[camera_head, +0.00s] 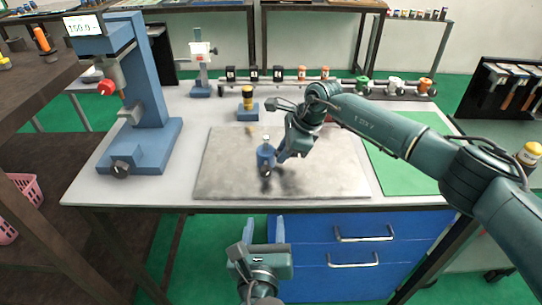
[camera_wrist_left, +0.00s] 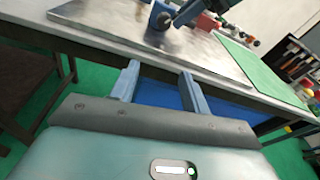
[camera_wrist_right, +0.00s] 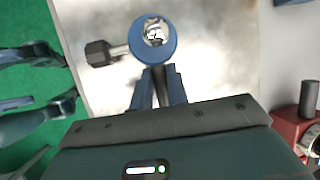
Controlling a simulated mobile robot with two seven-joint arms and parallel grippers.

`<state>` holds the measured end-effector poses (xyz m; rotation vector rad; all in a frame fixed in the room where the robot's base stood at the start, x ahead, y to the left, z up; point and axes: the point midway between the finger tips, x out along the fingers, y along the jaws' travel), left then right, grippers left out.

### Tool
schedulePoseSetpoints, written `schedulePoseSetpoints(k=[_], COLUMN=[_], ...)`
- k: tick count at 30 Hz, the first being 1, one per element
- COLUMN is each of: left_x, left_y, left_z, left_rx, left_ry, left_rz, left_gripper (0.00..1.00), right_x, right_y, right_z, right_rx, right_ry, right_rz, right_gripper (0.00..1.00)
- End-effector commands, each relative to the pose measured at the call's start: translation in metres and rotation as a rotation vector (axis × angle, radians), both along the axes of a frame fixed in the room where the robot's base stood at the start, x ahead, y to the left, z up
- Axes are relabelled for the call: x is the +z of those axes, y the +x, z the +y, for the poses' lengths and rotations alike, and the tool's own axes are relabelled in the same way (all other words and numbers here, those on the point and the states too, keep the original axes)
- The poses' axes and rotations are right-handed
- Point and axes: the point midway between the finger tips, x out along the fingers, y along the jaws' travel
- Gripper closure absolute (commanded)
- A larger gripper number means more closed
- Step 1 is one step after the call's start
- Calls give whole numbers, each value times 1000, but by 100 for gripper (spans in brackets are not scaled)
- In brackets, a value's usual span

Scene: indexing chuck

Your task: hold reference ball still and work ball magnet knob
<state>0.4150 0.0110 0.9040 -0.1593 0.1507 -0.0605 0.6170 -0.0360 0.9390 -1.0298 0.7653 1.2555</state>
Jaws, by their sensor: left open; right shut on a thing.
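The reference ball is a small blue holder (camera_head: 265,156) with a shiny ball on top, standing upright on the grey plate. Its dark knob (camera_head: 266,171) sticks out toward the front. In the right wrist view the silver ball (camera_wrist_right: 155,31) sits inside the blue ring, and the dark knob (camera_wrist_right: 98,53) is on a short shaft to the left. My right gripper (camera_head: 278,157) is shut on the holder from the right. My left gripper (camera_head: 264,228) is open and empty in front of the table edge, apart from the knob. The knob also shows in the left wrist view (camera_wrist_left: 163,20).
The grey plate (camera_head: 225,178) has clear room around the holder. A blue column stand with a display (camera_head: 150,95) is at left, a green mat (camera_head: 405,170) at right. Blue drawers (camera_head: 340,270) are under the table. A yellow-black piece (camera_head: 247,98) stands behind the plate.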

Motion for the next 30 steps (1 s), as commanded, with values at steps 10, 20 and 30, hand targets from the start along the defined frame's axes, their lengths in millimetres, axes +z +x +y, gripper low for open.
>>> schedulePoseSetpoints(k=[10,20,30], left_x=[22,22,22], left_y=[6,51,99], left_z=[5,3,0], left_rx=[12,12,11], left_ry=[280,276,273], left_rz=[-167,-165,-163], left_gripper=[54,54,54], right_x=[0,0,0], right_y=[0,0,0], right_z=[0,0,0], right_rx=[0,0,0], right_ry=[0,0,0], right_rz=[-1,-1,-1], right_gripper=[100,100,100])
